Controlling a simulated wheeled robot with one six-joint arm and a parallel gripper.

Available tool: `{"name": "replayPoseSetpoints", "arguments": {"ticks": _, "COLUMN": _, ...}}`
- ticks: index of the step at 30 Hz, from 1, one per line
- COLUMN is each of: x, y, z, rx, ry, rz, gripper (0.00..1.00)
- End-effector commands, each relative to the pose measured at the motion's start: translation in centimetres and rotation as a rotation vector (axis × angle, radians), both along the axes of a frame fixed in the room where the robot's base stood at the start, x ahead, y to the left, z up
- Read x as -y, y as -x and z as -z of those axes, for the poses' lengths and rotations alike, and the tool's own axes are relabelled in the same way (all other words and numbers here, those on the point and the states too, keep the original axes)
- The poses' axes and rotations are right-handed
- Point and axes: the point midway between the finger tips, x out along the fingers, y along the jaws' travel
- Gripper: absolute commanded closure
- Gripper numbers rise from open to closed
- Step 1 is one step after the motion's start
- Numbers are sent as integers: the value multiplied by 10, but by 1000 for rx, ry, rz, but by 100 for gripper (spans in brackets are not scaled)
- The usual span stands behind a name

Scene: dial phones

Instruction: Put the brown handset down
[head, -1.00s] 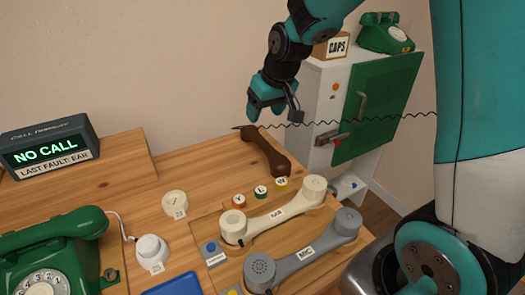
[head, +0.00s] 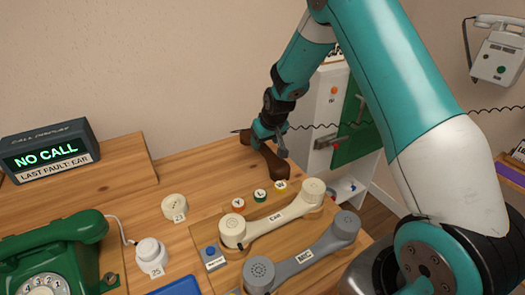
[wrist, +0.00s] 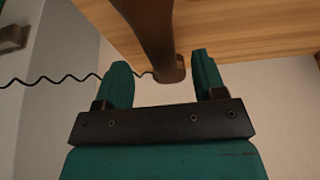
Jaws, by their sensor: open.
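The brown handset (head: 277,170) lies on the wooden desk near its back right edge, partly hidden behind my gripper (head: 270,146). In the wrist view the handset (wrist: 153,30) runs down from the top, and its rounded end shows in the gap between the tips of my open gripper (wrist: 163,70). That end shows past the desk edge in this view. The fingers stand apart, with a gap on both sides of the handset. A black coiled cord (head: 312,127) runs from near the handset toward the right.
A cream handset (head: 275,218) and a grey handset (head: 305,257) lie on a wooden board in front. Small round colored caps (head: 260,195) sit between them and the brown handset. A green phone (head: 50,250) stands at left. A white cabinet (head: 330,105) with a green door stands behind right.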

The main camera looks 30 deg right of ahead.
Motion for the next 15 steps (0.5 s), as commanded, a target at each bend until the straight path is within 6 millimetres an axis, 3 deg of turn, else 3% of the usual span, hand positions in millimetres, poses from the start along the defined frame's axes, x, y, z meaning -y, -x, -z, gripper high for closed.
{"name": "replayPoseSetpoints", "arguments": {"ticks": 7, "x": -1, "y": -13, "z": 35, "rx": -4, "ry": -1, "rz": 0, "gripper": 36}}
{"name": "replayPoseSetpoints", "arguments": {"ticks": 15, "x": -1, "y": -16, "z": 43, "rx": -2, "ry": 0, "rz": 0, "gripper": 36}}
